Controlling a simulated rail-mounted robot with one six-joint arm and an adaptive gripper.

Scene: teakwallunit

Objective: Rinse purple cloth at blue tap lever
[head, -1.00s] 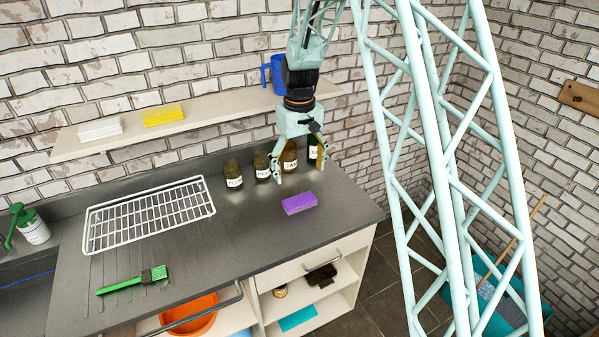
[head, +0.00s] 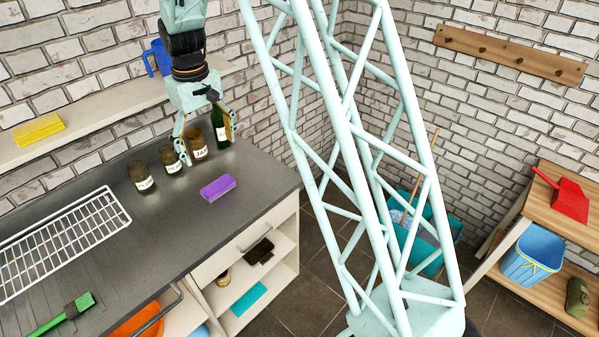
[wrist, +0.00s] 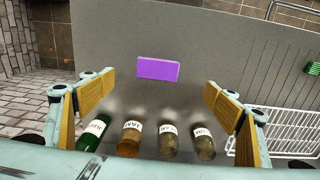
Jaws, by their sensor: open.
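The purple cloth (head: 218,188) lies folded flat on the dark worktop near its right end. It also shows in the wrist view (wrist: 157,68), ahead of my gripper and between its finger lines. My gripper (head: 208,150) is open and empty above the worktop, near the jars and behind the cloth. In the wrist view its yellow-padded fingers (wrist: 157,100) stand wide apart. The gripper does not touch the cloth. The blue tap lever is not in view.
Several labelled jars (head: 197,146) and a green bottle (head: 220,130) stand along the wall by the gripper. A white wire rack (head: 62,240) and a green brush (head: 65,312) lie to the left. A shelf (head: 100,112) holds a blue mug (head: 157,58) and yellow cloth (head: 38,130).

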